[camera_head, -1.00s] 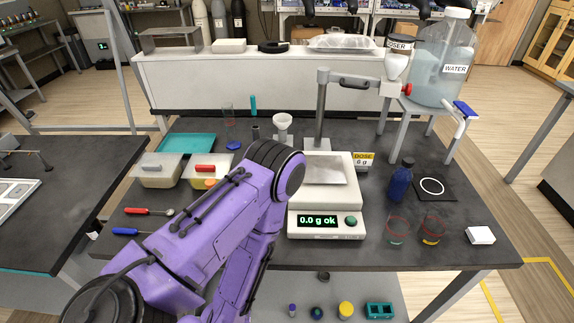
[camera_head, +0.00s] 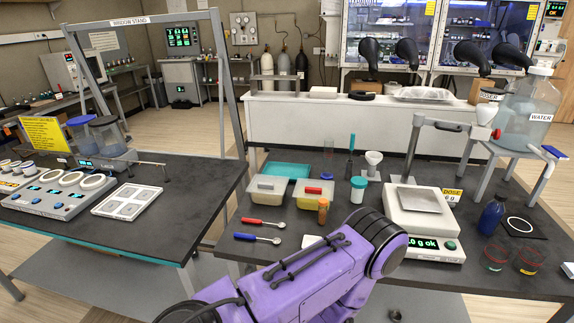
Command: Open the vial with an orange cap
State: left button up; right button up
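A small amber vial with an orange cap (camera_head: 323,210) stands upright on the dark bench, just in front of a lidded bin with a red handle. It looks capped. My purple arm reaches in from the bottom, its black-banded joint in front of the scale and to the right of the vial. Neither of my grippers shows; the arm's far end is out of sight below the frame.
A white jar with a teal cap (camera_head: 357,190) stands right of the vial. Red (camera_head: 263,221) and blue (camera_head: 258,238) spoons lie left. The scale (camera_head: 421,216), blue bottle (camera_head: 492,214) and two glasses stand right. Another bench (camera_head: 150,220) holds a device and a rack.

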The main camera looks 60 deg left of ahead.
aim_at(322, 210)
jog(key=k, duration=0.45)
jog(key=u, duration=2.1)
jog(key=i, duration=0.25)
jog(key=z, duration=0.1)
